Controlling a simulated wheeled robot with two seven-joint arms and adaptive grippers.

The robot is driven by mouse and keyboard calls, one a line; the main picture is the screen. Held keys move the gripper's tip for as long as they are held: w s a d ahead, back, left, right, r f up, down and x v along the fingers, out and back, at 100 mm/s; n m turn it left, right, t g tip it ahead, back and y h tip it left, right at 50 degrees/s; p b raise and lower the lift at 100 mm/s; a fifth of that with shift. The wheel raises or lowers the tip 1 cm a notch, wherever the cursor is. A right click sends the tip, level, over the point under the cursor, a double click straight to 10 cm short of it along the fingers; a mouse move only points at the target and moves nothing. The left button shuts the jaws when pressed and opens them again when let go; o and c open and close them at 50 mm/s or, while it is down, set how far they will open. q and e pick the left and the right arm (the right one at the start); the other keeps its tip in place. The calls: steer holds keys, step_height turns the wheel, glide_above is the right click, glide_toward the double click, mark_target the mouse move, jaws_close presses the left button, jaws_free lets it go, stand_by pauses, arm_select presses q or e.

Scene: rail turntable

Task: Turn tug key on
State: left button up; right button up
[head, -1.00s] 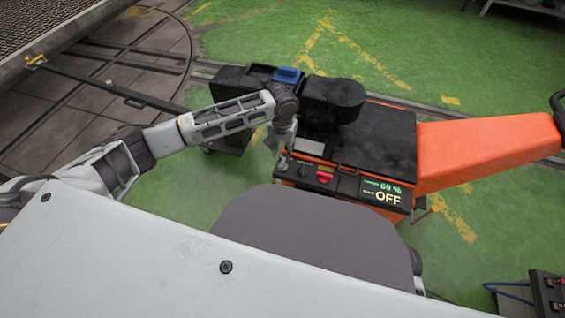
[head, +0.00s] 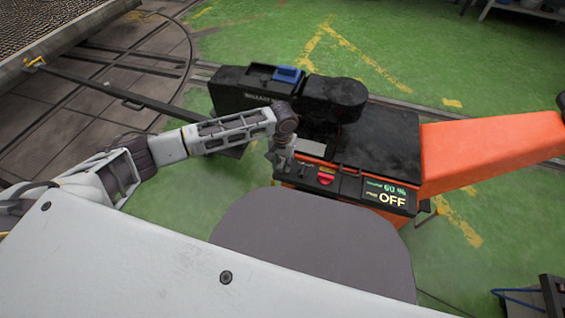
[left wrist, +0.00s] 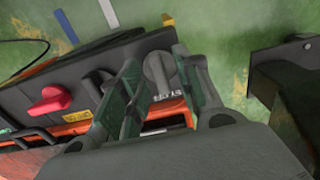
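The tug (head: 375,140) is an orange and black machine with an orange tiller arm pointing right. Its front panel has a display (head: 385,193) reading 60 % and OFF. In the left wrist view a grey rotary key (left wrist: 158,72) stands on the dark panel; in the head view my gripper covers it. My left gripper (head: 283,160) is at the panel's left end. In the left wrist view its two fingers (left wrist: 160,82) are apart, one on each side of the key; I cannot tell whether they touch it. My right gripper is not in view.
A red knob (head: 326,178) sits on the panel right of my left gripper and also shows in the left wrist view (left wrist: 50,101). A black housing with a blue part (head: 288,74) rises behind the gripper. Green floor (head: 180,215) is open at the left.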

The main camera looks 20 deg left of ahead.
arm_select(q)
jaws_close()
stand_by(0.5)
